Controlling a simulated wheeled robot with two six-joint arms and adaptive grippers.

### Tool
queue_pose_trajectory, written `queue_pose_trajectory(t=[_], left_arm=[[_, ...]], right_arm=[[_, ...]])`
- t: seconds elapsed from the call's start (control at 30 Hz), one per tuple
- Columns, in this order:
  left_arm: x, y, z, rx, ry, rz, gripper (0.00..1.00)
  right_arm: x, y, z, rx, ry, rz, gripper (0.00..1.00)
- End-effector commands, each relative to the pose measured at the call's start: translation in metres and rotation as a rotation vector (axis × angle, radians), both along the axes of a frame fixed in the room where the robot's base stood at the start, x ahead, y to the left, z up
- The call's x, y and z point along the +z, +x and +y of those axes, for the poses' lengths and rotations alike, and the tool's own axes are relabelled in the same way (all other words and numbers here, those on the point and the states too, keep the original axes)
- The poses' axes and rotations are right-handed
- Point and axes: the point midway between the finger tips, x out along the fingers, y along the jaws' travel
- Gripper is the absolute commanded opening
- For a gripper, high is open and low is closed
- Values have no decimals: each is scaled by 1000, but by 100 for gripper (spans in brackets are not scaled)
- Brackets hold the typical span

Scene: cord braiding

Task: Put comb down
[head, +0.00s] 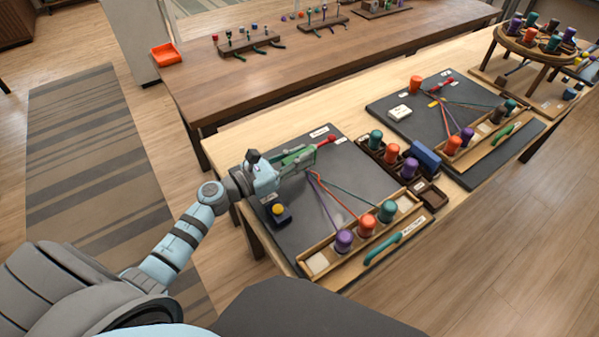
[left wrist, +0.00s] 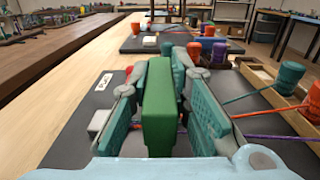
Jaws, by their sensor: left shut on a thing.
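My left gripper (head: 300,158) is over the far left part of the near dark board (head: 345,165). It is shut on a green block-like thing, which I take to be the comb (left wrist: 160,110); it stands between the two teal finger pads in the left wrist view. The comb's far end and underside are hidden, and I cannot tell whether it touches the board. Purple, orange and teal cords (head: 332,197) run from near the gripper to purple, orange and teal bobbins (head: 366,224) in a wooden rack (head: 318,262). My right gripper is not in view.
A teal handle (head: 400,240) lies in front of the rack. A dark box with a yellow knob (head: 278,209) is nearer. A bobbin tray (head: 425,190) stands right of the board. A second board (head: 420,95) lies beyond.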

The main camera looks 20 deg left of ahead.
Motion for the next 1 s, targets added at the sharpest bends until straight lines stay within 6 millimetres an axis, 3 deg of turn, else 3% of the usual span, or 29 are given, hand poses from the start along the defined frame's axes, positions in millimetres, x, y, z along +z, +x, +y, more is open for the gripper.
queue_pose_trajectory(t=[0.03,0.13,0.53,0.57,0.67,1.0], left_arm=[[-15,0,0,2,-2,2,0],[-32,0,0,1,-2,2,0],[-37,0,0,0,1,1,0],[-37,0,0,0,1,1,19],[-36,0,0,0,1,1,35],[-34,0,0,0,1,1,38]], right_arm=[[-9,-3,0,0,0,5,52],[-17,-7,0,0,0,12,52],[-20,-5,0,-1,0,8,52],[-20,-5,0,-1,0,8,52],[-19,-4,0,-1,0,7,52],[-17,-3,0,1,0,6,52]])
